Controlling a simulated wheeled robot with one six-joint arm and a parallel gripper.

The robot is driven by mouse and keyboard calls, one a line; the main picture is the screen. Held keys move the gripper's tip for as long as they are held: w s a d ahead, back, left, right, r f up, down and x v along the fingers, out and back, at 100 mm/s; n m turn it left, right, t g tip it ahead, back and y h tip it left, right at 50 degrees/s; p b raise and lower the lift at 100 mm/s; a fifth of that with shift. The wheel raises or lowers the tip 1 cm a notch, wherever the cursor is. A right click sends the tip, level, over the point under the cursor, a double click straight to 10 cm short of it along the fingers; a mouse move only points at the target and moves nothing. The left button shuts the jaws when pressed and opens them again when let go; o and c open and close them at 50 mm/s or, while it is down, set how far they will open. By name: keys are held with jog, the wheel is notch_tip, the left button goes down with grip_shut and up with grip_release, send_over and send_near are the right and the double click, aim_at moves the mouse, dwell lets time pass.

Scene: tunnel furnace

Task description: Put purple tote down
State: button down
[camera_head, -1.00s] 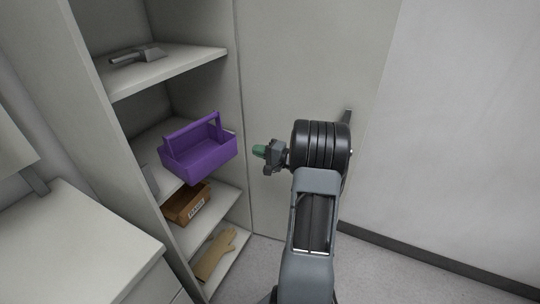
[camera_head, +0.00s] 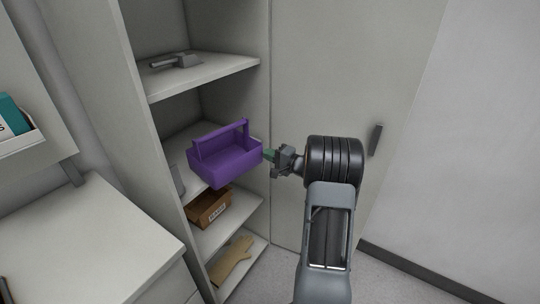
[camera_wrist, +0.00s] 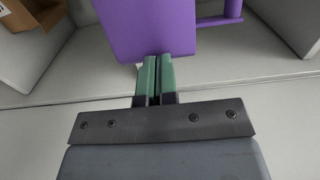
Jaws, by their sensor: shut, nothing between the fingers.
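The purple tote (camera_head: 226,165) has a carry handle and sits on a middle shelf of the open cabinet, its near end reaching past the shelf's front edge. In the wrist view the tote (camera_wrist: 150,28) fills the top middle. My gripper (camera_head: 268,154) is to the right of the tote, pointing at its end wall. In the wrist view the green fingers of my gripper (camera_wrist: 155,75) are shut together with nothing between them, and their tips are at or very close to the tote's wall; I cannot tell whether they touch.
A grey tool (camera_head: 178,62) lies on the shelf above. A cabinet door with a dark handle (camera_head: 375,140) is behind my arm. A white counter (camera_head: 90,240) is at left.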

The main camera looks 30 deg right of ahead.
aim_at(245, 145)
jog(key=p+x, duration=0.5)
jog(key=x, duration=0.6)
jog(key=shift+a+r, duration=0.1)
jog(key=shift+r, duration=0.05)
jog(key=shift+w+f, duration=0.25)
jog(key=shift+w, duration=0.05)
jog(key=shift+s, duration=0.1)
jog(key=shift+s+r, duration=0.1)
